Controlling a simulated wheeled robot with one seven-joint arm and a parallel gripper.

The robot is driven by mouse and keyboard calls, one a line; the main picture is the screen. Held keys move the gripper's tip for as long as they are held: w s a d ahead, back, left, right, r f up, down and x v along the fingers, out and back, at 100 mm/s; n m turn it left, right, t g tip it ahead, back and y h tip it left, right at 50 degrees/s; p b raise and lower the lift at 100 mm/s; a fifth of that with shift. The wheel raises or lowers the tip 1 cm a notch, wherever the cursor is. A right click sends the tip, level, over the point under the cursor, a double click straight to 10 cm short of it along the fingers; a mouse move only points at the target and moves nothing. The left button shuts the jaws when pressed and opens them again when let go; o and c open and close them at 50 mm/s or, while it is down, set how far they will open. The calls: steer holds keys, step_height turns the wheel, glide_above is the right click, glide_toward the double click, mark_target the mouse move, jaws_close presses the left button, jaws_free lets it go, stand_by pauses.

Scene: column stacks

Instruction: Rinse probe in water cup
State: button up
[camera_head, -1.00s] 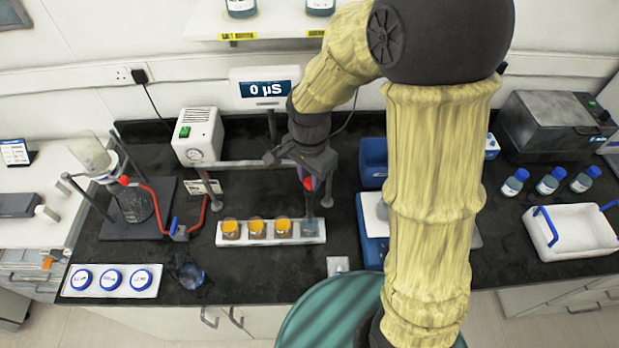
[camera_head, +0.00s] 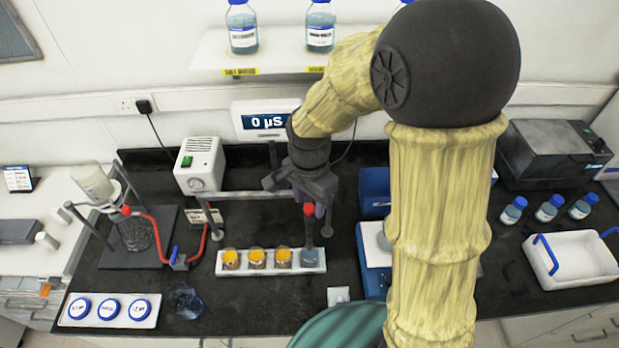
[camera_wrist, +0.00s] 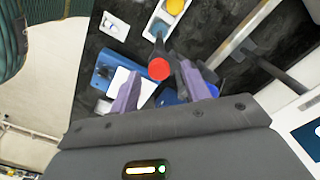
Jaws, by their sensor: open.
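The probe has a red cap (camera_head: 308,209) and a dark body. It stands roughly upright with its lower end at the water cup (camera_head: 309,257), the rightmost cup in the white holder; how deep the tip sits is unclear. My gripper (camera_head: 313,203) is open just above and around the probe's top. In the wrist view, the red cap (camera_wrist: 159,68) lies between the two purple fingers of my gripper (camera_wrist: 163,75), with a visible gap on each side. The water cup (camera_wrist: 158,32) shows beyond it, partly hidden by the probe.
Several cups with orange tops (camera_head: 256,257) stand left of the water cup in the holder (camera_head: 235,270). The meter (camera_head: 265,121) behind reads 0 µS. A tubing stand is left, a blue-and-white device (camera_head: 374,247) right.

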step_height(320, 180, up, 17)
steer(key=b, duration=0.2)
steer(key=shift+b, duration=0.3)
steer(key=s+d+f+n+t, duration=0.1)
steer(key=s+d+f+n, duration=0.1)
steer(key=f, duration=0.4)
steer(key=s+d+f+n+b, duration=0.1)
steer(key=s+d+f+n, duration=0.1)
steer(key=d+f+n, duration=0.2)
steer(key=s+d+f+n+t+b, duration=0.1)
steer(key=d+f, duration=0.4)
steer(key=f, duration=0.5)
steer(key=shift+s+d+n+t, duration=0.3)
steer(key=shift+s+n, duration=0.35)
steer(key=shift+n, duration=0.55)
